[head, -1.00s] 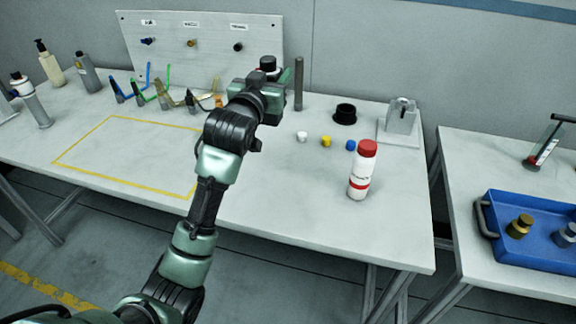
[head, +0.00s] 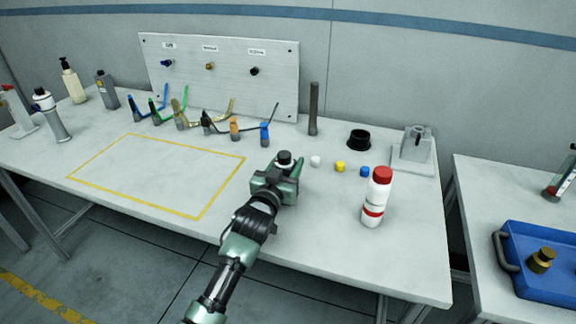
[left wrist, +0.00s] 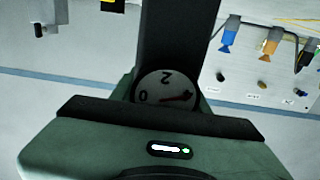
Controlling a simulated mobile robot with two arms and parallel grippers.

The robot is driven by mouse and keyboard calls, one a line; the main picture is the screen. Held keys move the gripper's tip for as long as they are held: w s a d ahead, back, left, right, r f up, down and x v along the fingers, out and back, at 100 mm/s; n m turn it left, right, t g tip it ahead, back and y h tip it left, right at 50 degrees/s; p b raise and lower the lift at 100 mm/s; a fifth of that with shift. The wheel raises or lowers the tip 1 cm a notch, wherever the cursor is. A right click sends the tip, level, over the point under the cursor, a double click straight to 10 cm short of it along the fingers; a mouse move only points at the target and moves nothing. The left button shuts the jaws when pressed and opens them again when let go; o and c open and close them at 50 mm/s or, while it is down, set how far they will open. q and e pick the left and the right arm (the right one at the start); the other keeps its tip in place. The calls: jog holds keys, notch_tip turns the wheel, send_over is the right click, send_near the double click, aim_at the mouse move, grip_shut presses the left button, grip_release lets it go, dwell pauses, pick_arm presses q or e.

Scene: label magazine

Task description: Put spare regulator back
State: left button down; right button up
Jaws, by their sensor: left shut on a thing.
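My left gripper (head: 280,176) is above the front middle of the bench, right of the yellow outlined area. It is shut on a dark-topped thing with a pale band, the regulator (head: 284,158). Most of the regulator is hidden by the gripper. My right gripper is not in view.
A white board (head: 222,92) with three labelled studs stands behind a row of coloured hooked tools. A red-capped bottle (head: 374,200), small coloured caps, a black ring (head: 359,139) and a grey block (head: 413,152) are to the right. A blue tray (head: 530,290) holds a brass piece. The yellow outlined area is empty.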

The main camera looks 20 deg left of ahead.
pick_arm(q)
jog(key=shift+f, duration=0.15)
jog(key=shift+f, duration=0.15)
jog(key=c, duration=0.7)
grip_release()
jog(key=shift+f, duration=0.1)
jog(key=shift+r, duration=0.3)
jog(key=s, duration=1.2)
jog(key=shift+a+f, duration=0.1)
jog(key=shift+a, duration=0.15)
